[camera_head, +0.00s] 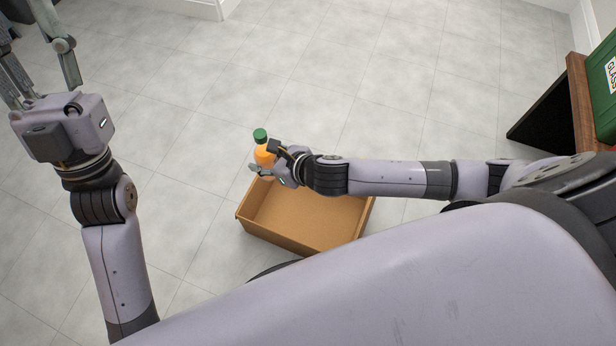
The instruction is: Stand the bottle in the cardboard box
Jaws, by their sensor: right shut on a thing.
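An orange bottle with a green cap (263,152) is upright at the far left side of the cardboard box (308,215). My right gripper (264,160) is shut on the bottle. The bottle's lower part is hidden by the gripper, so I cannot tell whether it is over the box or just beyond its rim. The open box stands on the floor, and its visible inside is empty. My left gripper (42,50) is raised at the upper left, away from the box, with its fingers spread and nothing between them.
A wooden piece of furniture with a dark side (575,105) stands at the right, with a green container (604,90) on it. The grey tiled floor (330,80) around the box is clear.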

